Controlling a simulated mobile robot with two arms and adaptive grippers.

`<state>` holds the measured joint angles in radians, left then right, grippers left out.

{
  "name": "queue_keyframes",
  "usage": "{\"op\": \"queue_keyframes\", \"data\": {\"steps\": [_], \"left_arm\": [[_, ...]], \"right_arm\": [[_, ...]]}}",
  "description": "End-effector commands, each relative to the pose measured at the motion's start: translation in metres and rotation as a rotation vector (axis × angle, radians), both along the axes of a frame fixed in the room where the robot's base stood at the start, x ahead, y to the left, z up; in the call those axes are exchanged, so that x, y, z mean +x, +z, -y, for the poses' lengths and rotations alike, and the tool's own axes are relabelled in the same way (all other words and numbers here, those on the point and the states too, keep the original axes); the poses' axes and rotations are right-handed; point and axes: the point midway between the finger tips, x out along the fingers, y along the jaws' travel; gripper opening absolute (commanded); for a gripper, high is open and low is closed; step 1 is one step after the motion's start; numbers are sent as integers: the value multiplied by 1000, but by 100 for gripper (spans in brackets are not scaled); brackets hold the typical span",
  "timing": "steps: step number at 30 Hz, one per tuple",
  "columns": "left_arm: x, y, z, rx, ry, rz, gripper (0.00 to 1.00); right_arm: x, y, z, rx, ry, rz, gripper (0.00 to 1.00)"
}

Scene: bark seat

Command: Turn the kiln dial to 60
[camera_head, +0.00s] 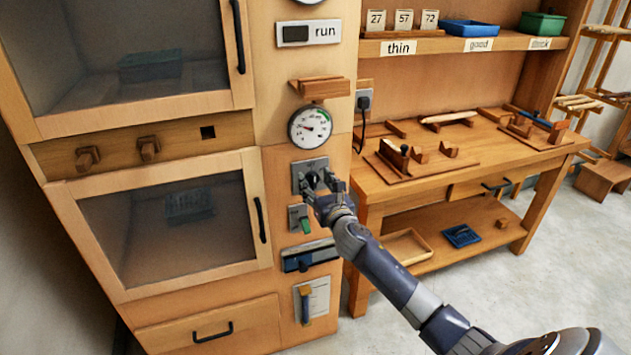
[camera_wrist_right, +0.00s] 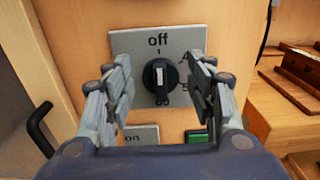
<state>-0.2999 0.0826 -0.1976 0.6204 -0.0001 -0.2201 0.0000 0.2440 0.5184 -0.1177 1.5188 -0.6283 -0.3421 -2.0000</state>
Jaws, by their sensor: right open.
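The kiln dial is a black rotary knob (camera_wrist_right: 160,82) on a grey plate (camera_head: 298,176) on the kiln's wooden front. Its white mark points up towards the word "off" in the right wrist view. The markings at the plate's right are partly hidden by a finger. My right gripper (camera_head: 323,182) is open in front of the plate. In the right wrist view its fingers (camera_wrist_right: 161,72) stand on either side of the knob, with gaps to it. My left gripper is out of view.
A small wooden shelf (camera_head: 320,88) juts out above the gauge. A workbench (camera_head: 440,185) with wooden tools stands to the right.

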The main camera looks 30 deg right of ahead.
Motion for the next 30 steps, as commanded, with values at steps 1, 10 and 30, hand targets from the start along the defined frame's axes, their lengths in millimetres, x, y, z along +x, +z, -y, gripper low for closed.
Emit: {"op": "queue_keyframes", "data": {"steps": [1,10,30], "left_arm": [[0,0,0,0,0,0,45],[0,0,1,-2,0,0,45],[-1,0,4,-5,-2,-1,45]], "right_arm": [[3,0,1,1,0,0,51],[8,0,2,0,1,-1,51],[8,0,2,35,0,8,12]]}}
